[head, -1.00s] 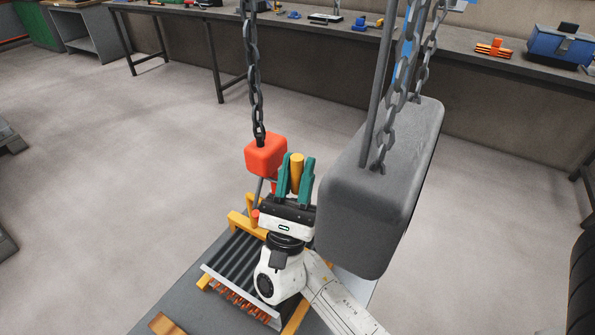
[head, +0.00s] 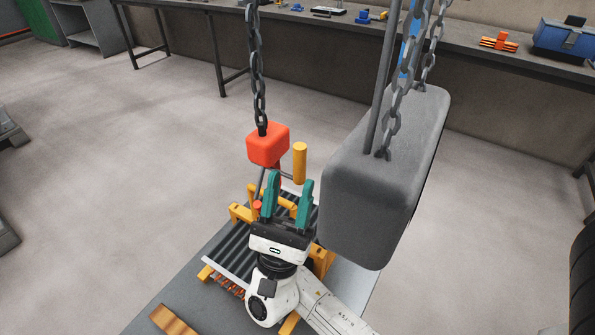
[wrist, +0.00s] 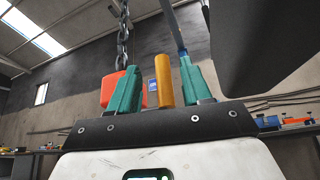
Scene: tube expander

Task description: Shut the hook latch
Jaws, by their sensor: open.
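The red-orange block (head: 267,145) hangs on a chain above the tube rack, with grey rods below it. A yellow upright cylinder (head: 300,163), seemingly the handle of the hook latch, stands at the end of a grey rod to its right. My gripper (head: 290,181) is open and empty, its teal fingers pointing up. In the head view its tips lie just below the handle, which is clear of them. In the wrist view the yellow handle (wrist: 165,81) shows between the fingers, and the red-orange block (wrist: 110,88) is partly behind the left finger. The hook itself is mostly hidden.
A large grey hanging block (head: 380,175) on chains is close to the right of my gripper. The rack of dark tubes (head: 232,246) with yellow frame parts lies below, on a grey table. A long workbench (head: 470,53) runs along the back wall.

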